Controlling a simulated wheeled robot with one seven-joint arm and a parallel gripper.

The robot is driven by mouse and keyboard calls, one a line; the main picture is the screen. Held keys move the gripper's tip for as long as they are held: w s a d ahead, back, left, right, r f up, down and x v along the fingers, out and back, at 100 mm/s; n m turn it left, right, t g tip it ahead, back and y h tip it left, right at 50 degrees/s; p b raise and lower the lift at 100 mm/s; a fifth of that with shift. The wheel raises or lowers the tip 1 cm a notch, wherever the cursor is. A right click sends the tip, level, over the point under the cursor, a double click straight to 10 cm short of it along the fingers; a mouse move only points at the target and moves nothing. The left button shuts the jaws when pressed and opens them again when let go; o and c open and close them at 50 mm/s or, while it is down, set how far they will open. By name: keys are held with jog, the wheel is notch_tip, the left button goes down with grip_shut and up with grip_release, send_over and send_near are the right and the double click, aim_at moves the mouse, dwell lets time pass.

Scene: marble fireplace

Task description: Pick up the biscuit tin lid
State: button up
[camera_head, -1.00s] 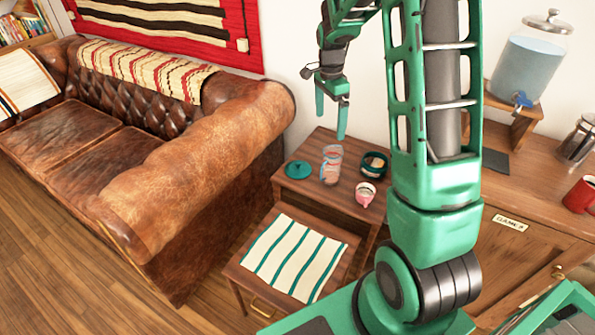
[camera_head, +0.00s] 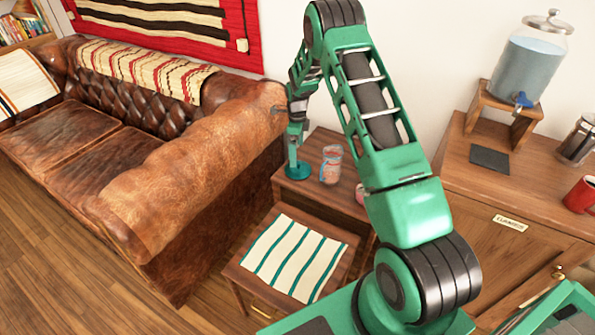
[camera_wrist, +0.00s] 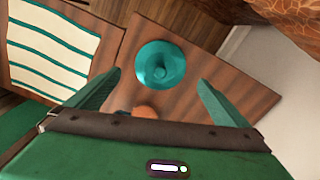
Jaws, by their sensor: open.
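The biscuit tin lid is a round teal disc with a small knob (camera_wrist: 160,67). It lies flat on the small wooden side table (camera_wrist: 240,94). In the head view the lid (camera_head: 298,173) is partly covered by my gripper (camera_head: 293,155), which points down over it. In the wrist view my gripper (camera_wrist: 160,88) is open, its two green fingers apart on either side of the picture's middle. The lid's knob lies between the lines of the fingers, a little beyond their tips. Nothing is held.
A glass jar (camera_head: 331,165) stands on the side table just right of the lid. The sofa's leather arm (camera_head: 190,160) rises close on the left. A striped cloth (camera_head: 293,257) lies on a lower stand in front.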

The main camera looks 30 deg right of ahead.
aim_at(298, 166)
notch_tip(298, 166, down, 8)
jog(key=shift+w+d+f, duration=0.1)
jog(key=shift+d, duration=0.05)
jog(key=c, duration=0.9)
